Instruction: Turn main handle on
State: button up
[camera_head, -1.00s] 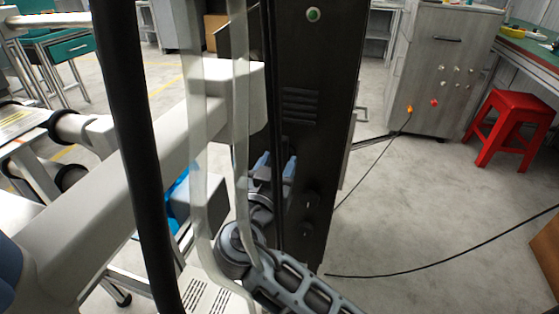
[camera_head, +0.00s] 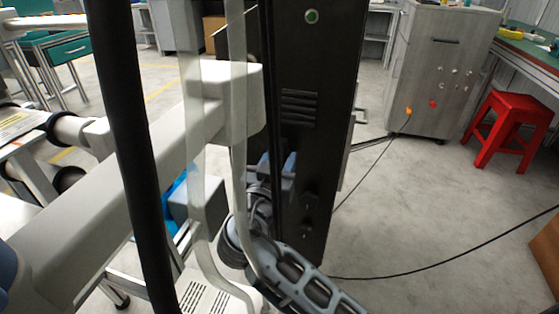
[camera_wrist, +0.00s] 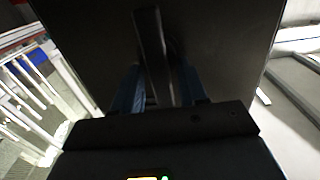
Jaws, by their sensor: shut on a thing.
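The main handle is a dark lever (camera_wrist: 150,40) on the dark cabinet face. In the wrist view it stands slightly tilted, its lower part between the blue fingers of my gripper (camera_wrist: 160,85). In the head view my gripper (camera_head: 277,163) is against the dark cabinet (camera_head: 310,140), low on its left part. My gripper is shut on the handle. The handle itself is hidden or too dark to make out in the head view.
Pale machine arms and a black post (camera_head: 135,150) crowd the left. A black cable (camera_head: 440,262) crosses the floor at right. A red stool (camera_head: 505,128) stands by a grey cabinet (camera_head: 440,60).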

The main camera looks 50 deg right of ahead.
jog(key=shift+n, duration=0.4)
jog(key=n+p, duration=0.1)
jog(key=n, duration=0.1)
jog(key=shift+w+r+n+p, duration=0.1)
jog(key=shift+w+n+p, duration=0.05)
jog(key=shift+n+p, duration=0.25)
jog(key=n+p, duration=0.1)
jog(key=n, duration=0.1)
jog(key=n+p, duration=0.2)
jog(key=n, duration=0.1)
jog(key=shift+w+a, duration=0.15)
jog(key=shift+w, duration=0.05)
jog(key=shift+w+f+n+p, duration=0.1)
jog(key=shift+f+n+p, duration=0.1)
jog(key=shift+n+p, duration=1.15)
jog(key=shift+w+f+n+p, duration=0.1)
jog(key=shift+f+n+p, duration=0.15)
jog(key=shift+n+p, duration=1.1)
jog(key=shift+f+n+p, duration=0.2)
jog(key=shift+n+p, duration=0.4)
jog(key=shift+n, duration=1.4)
jog(key=shift+a, duration=0.1)
jog(key=o, duration=0.7)
